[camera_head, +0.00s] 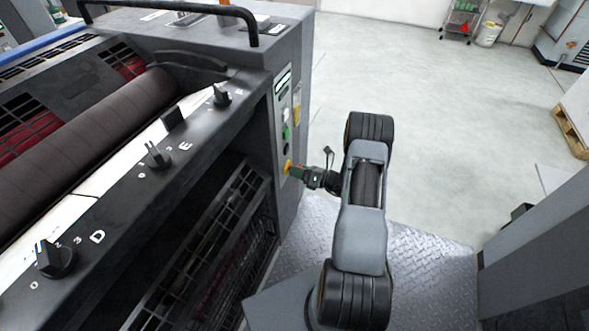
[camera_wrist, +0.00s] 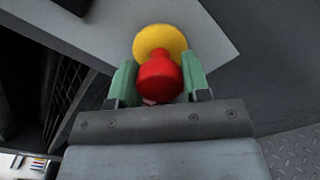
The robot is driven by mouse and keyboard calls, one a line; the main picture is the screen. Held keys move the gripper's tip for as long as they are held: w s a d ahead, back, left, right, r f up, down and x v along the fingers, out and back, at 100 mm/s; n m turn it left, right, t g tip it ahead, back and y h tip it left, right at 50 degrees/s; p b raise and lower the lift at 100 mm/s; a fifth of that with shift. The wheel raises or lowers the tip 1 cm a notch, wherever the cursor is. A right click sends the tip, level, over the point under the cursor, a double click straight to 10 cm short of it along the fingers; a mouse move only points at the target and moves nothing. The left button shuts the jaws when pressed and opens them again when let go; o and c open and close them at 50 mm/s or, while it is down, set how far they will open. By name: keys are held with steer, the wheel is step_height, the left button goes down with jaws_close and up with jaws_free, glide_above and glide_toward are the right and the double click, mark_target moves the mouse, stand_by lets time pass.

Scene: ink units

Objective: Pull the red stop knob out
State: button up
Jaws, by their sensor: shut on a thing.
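The red stop knob (camera_wrist: 158,78) sits in front of a round yellow base (camera_wrist: 160,42) on a light grey panel. My gripper (camera_wrist: 158,84) has its two green fingers on either side of the red knob and is shut on it. In the head view my gripper (camera_head: 299,172) reaches left to the lower part of the machine's control panel (camera_head: 284,110). The yellow base (camera_head: 288,167) shows there at the fingertips, while the red knob is too small to make out. I cannot tell how far the knob stands out.
The dark machine with a roller (camera_head: 100,120) and several black knobs (camera_head: 157,155) fills the left. A metal tread plate (camera_head: 425,250) lies below my arm. Open grey floor (camera_head: 420,80) lies behind it. A wooden pallet (camera_head: 570,132) stands at the far right.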

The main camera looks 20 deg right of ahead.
steer(key=shift+s+d, duration=0.1)
steer(key=o, duration=1.1)
steer(key=shift+d, duration=0.15)
steer(key=shift+o, duration=0.9)
steer(key=p+v, duration=0.1)
steer(key=v, duration=1.2)
steer(key=shift+s+p, duration=0.3)
steer(key=shift+s, duration=0.05)
steer(key=shift+d, duration=0.1)
